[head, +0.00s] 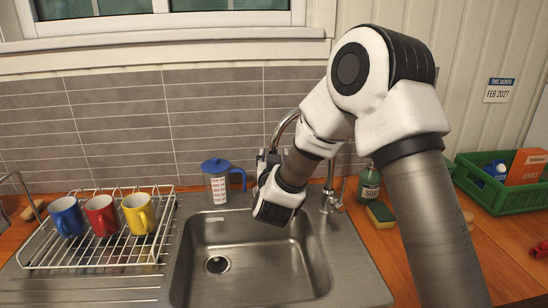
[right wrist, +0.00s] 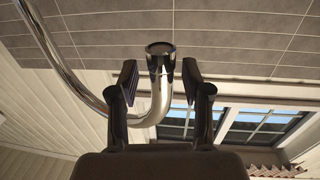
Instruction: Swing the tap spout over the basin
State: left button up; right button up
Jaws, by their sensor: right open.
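The chrome tap spout (head: 284,125) curves up behind my right arm in the head view; its tip is hidden by my gripper there. The tap body (head: 329,198) stands behind the basin's right back corner. The steel basin (head: 255,262) is empty, with a round drain. My right gripper (head: 268,163) is at the spout's end, above the basin's back edge. In the right wrist view the spout's open end (right wrist: 160,50) stands between the two spread fingers of my gripper (right wrist: 160,83), with a gap visible on each side. My left gripper is not in view.
A wire rack (head: 95,255) with blue, red and yellow mugs stands left of the basin. A blue-lidded jug (head: 216,186) is behind it. A soap bottle (head: 369,183), a sponge (head: 381,214) and a green crate (head: 495,190) are at right.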

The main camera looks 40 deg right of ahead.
jog(key=v, duration=1.1)
jog(key=shift+s+a, duration=0.15)
jog(key=shift+s, duration=0.2)
jog(key=shift+f, duration=0.1)
